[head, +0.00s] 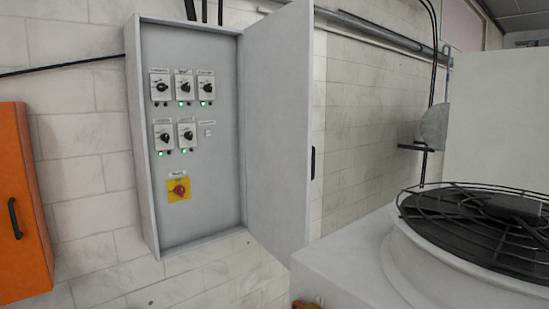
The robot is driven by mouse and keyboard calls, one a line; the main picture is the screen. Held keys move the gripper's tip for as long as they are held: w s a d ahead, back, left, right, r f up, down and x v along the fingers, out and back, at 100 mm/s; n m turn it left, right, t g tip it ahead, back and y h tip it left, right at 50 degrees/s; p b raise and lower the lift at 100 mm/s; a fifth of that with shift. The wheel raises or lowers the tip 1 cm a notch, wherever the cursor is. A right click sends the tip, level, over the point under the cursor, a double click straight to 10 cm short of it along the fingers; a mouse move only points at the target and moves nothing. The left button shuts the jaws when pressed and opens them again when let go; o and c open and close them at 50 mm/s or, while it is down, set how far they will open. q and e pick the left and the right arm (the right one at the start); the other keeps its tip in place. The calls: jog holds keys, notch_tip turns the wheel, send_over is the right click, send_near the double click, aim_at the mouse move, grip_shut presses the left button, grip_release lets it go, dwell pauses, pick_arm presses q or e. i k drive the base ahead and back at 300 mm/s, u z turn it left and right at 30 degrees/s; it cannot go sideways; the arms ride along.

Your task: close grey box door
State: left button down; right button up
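The grey box (196,218) is mounted on the white block wall, left of the middle in the head view. Its door (278,125) stands wide open, hinged on the box's right side and swung out towards me. A small black handle (313,162) shows at the door's free edge. Inside the box are several dark rotary switches with green lights, and a red knob on a yellow plate (179,189). Neither of my grippers can be made out in the head view.
An orange cabinet (22,195) with a black handle hangs at the left. A large white machine (345,262) with a round black fan grille (490,222) fills the lower right, close to the door's lower edge. A small orange-brown piece, unclear, shows at the bottom edge.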

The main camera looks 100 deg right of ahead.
aim_at(279, 60)
jog(key=i, duration=0.85)
jog(key=z, duration=2.25)
